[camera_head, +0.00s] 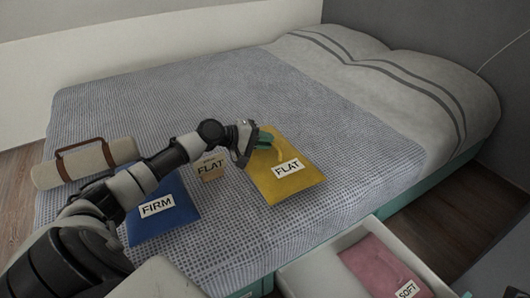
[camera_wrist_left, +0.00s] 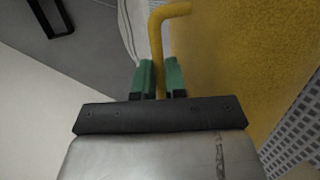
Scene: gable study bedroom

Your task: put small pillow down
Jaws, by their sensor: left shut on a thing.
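A small yellow pillow (camera_head: 286,178) with a white label reading FLAT is at the middle of the bed's near side. In the left wrist view the pillow (camera_wrist_left: 240,60) fills the right side, with its yellow loop (camera_wrist_left: 157,50) standing between my fingers. My left gripper (camera_head: 262,143) is shut on this loop at the pillow's upper left edge; its green fingers (camera_wrist_left: 160,77) show either side of it. Whether the pillow touches the bed (camera_head: 215,99) cannot be told.
A blue pillow (camera_head: 176,217) labelled FIRM and a small tan FLAT sign (camera_head: 211,169) are to the left. A rolled beige bundle (camera_head: 85,164) lies at the left edge. An open drawer (camera_head: 322,258) holds a pink SOFT pillow (camera_head: 375,262). The bed's far middle is clear.

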